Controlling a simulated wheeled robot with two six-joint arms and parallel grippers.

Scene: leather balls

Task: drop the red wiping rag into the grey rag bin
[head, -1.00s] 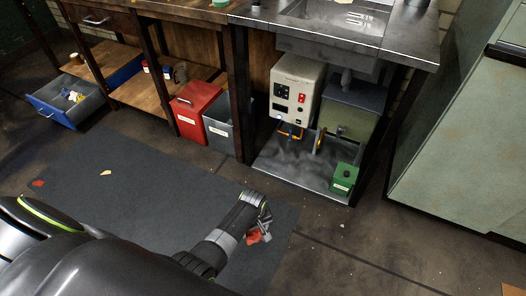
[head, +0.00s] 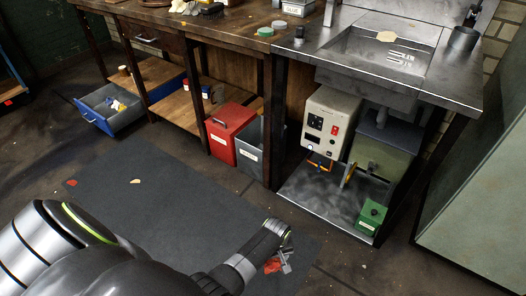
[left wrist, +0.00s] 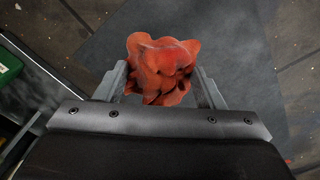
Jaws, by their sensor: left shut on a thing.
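The red wiping rag (left wrist: 160,70) is crumpled between the fingers of my left gripper (left wrist: 160,88) in the left wrist view. In the head view the rag (head: 272,265) hangs at the tip of my left gripper (head: 283,261), above the dark mat. The gripper is shut on it. The grey rag bin (head: 251,158) stands under the workbench, right of a red bin, farther back than the gripper. It looks open at the top; its inside is mostly hidden. My right gripper is not in view.
The red lidded bin (head: 230,134) stands beside the grey one. A bench leg (head: 274,130) rises just right of the grey bin. A beige unit (head: 329,124) and a small green box (head: 371,216) stand under the sink. A blue drawer (head: 112,110) is at left. The dark mat (head: 150,215) is mostly clear.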

